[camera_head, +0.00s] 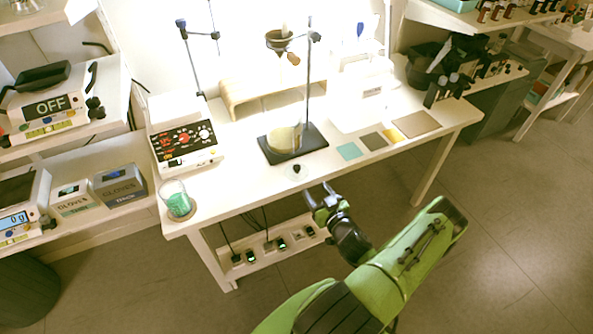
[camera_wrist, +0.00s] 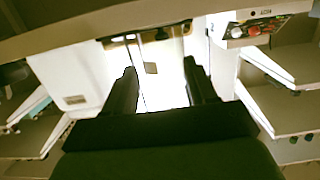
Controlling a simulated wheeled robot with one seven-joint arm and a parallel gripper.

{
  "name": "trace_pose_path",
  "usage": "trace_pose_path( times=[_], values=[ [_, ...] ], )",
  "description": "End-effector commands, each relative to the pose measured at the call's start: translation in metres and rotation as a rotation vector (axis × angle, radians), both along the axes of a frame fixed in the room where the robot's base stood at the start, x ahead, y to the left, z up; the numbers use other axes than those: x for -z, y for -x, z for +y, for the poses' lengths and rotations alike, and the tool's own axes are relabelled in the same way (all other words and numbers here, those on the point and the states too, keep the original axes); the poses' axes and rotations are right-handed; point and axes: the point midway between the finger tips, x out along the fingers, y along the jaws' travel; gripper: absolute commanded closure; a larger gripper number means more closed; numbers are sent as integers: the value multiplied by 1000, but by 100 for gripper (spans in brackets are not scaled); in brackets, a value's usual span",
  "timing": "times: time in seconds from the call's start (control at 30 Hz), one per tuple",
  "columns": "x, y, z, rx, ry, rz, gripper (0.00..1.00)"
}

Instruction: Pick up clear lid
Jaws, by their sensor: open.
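A small clear lid (camera_head: 297,171) with a dark knob lies near the front edge of the white table (camera_head: 245,185), in front of the dark stand base. It is pale against the white top, and its rim is hard to make out. My gripper (camera_head: 321,194) is open and empty just in front of the table's front edge, a little right of and below the lid in the head view. In the wrist view my gripper (camera_wrist: 160,85) shows two dark fingers spread apart with nothing between them. I cannot make out the lid there.
A dark stand (camera_head: 311,136) with a tall rod rises behind the lid. A glass beaker of green contents (camera_head: 177,201) stands at the table's left front corner. A control box (camera_head: 185,142) stands behind it. Flat colored squares (camera_head: 350,151) lie to the right.

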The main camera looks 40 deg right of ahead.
Motion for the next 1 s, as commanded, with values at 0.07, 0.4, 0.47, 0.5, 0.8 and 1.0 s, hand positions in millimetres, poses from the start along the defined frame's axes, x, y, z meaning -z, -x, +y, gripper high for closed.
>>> trace_pose_path(
  times=[0.07, 0.4, 0.47, 0.5, 0.8, 1.0],
  values=[
    [3, -16, -3, -8, 9, -2, 44],
    [14, -90, -25, -8, 8, -3, 44],
    [14, -95, -26, -8, 6, -3, 44],
    [14, -99, -28, -7, 5, -4, 44],
    [20, -145, -42, -7, 4, -4, 44],
    [21, -146, -43, -5, 2, -2, 44]
  ],
)
